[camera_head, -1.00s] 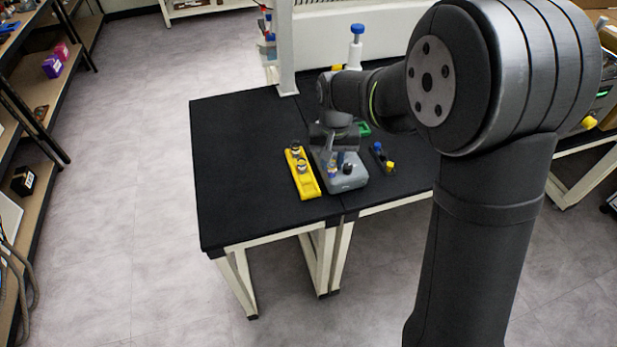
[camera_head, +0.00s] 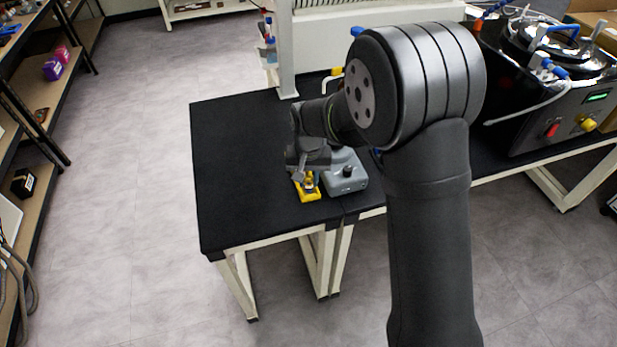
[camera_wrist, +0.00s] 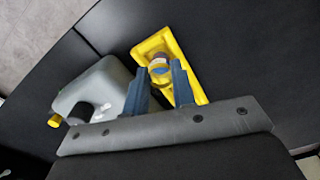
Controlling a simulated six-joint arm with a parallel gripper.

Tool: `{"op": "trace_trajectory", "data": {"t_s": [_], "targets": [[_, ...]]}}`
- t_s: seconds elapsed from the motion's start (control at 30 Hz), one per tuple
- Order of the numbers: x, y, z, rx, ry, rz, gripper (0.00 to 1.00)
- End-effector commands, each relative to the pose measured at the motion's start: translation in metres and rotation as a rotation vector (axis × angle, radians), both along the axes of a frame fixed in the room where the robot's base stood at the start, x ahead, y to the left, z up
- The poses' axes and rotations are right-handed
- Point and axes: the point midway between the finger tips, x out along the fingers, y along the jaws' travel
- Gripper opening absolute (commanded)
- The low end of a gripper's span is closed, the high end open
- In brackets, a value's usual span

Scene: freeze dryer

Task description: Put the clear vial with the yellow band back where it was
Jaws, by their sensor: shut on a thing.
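The clear vial with the yellow band (camera_wrist: 159,70) shows in the wrist view between the two blue fingers of my gripper (camera_wrist: 160,78), which is shut on it. The vial is at or just above the yellow rack (camera_wrist: 194,88); I cannot tell whether it is seated in a hole. In the head view my gripper (camera_head: 305,172) is over the yellow rack (camera_head: 311,196), and the arm hides much of the rack and the vial.
A grey device with a black knob (camera_head: 346,174) stands close to the right of the rack. The black table (camera_head: 235,170) is clear to the left. A freeze dryer (camera_head: 545,95) stands at the right, and a white post (camera_head: 285,50) rises at the back.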

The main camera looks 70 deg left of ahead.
Motion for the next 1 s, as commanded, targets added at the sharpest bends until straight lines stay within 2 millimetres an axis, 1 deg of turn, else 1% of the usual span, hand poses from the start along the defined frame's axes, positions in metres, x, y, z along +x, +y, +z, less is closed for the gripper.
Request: {"op": "trace_trajectory", "data": {"t_s": [0.1, 0.13, 0.2, 0.23, 0.5, 0.63, 0.77, 1.0], "targets": [[0.0, 0.0, -0.003, -0.001, 0.0, 0.0, 0.0], [0.0, 0.0, -0.003, -0.001, 0.0, 0.0, 0.27], [0.0, 0.0, -0.003, 0.0, 0.0, 0.0, 0.41], [0.0, 0.0, -0.003, -0.001, 0.0, 0.0, 0.45], [0.0, 0.0, -0.002, 0.0, 0.0, 0.0, 0.45], [0.0, 0.0, 0.007, 0.001, 0.0, 0.0, 0.45], [0.0, 0.0, 0.029, 0.003, 0.0, 0.0, 0.45], [0.0, 0.0, 0.082, 0.003, 0.0, 0.0, 0.45]]}}
